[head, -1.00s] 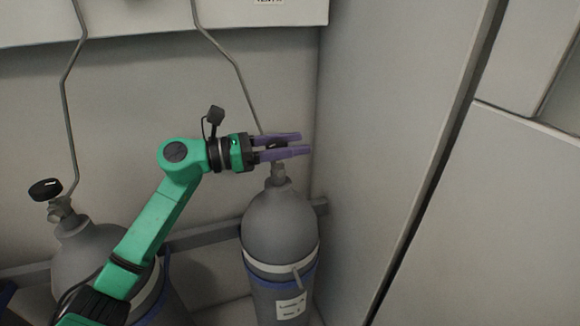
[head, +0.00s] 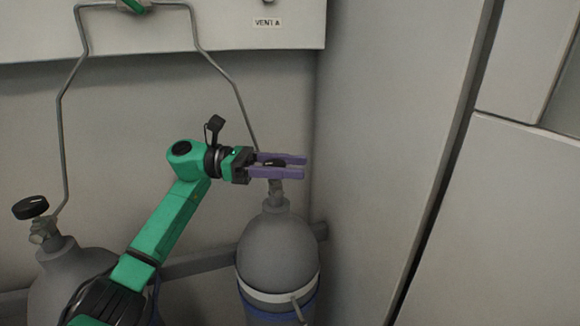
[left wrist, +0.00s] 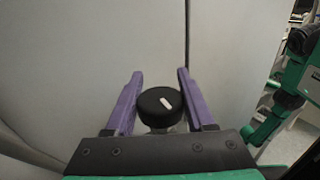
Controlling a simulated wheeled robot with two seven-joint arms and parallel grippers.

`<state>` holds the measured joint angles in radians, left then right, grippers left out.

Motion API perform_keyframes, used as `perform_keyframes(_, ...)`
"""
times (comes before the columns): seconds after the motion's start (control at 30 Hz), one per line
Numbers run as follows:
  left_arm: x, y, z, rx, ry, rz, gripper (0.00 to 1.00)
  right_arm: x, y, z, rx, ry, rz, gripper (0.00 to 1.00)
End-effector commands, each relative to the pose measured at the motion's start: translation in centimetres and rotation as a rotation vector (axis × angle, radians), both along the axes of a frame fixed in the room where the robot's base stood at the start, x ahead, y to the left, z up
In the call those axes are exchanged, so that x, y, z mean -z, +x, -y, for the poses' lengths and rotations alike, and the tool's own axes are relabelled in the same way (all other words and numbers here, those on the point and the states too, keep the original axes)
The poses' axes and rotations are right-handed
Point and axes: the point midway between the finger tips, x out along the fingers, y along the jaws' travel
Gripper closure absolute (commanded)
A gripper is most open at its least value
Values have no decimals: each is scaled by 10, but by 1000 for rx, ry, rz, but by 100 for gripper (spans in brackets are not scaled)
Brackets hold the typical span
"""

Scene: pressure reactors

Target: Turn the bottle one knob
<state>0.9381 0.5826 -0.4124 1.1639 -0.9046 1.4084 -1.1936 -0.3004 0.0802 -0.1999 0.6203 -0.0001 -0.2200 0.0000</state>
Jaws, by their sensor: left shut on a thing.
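A grey gas bottle (head: 275,250) stands upright in the corner, with a valve and a round black knob (head: 274,163) on top. My left gripper (head: 290,166) comes in level from the left. Its two purple fingers are shut on the knob, one on each side. In the left wrist view the black knob (left wrist: 160,105) with a white mark on its top sits between the fingers (left wrist: 160,88). The near finger hides part of the knob in the head view. Which bottle number this is cannot be read.
A second grey bottle (head: 68,280) with a black knob (head: 30,207) stands at the left, partly behind my arm. Thin metal pipes (head: 62,140) rise from both bottles to a white box marked VENT A (head: 267,22). A wall panel (head: 390,140) stands close right of the gripper.

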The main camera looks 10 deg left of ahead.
Motion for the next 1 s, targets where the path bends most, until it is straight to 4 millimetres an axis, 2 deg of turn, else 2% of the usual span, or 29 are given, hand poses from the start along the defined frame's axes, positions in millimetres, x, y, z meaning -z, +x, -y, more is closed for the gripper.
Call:
perform_keyframes(0.17,0,0,0,1,0,0,100,0,0,0,0,0,0,50)
perform_keyframes(0.2,0,0,0,1,0,0,34,0,0,0,0,0,0,50)
perform_keyframes(0.23,0,0,0,1,0,0,23,0,0,0,0,0,0,50)
perform_keyframes(0.27,0,0,0,1,0,0,16,0,0,0,0,0,0,50)
perform_keyframes(0.57,0,0,0,0,0,0,16,0,0,0,0,0,0,50)
perform_keyframes(0.67,1,0,-7,-2,1,0,16,2,0,0,0,0,0,50)
perform_keyframes(0.77,2,-1,-23,-4,1,0,16,6,0,0,0,0,0,50)
perform_keyframes(1.0,2,-6,-86,-6,0,0,16,16,0,0,0,0,0,50)
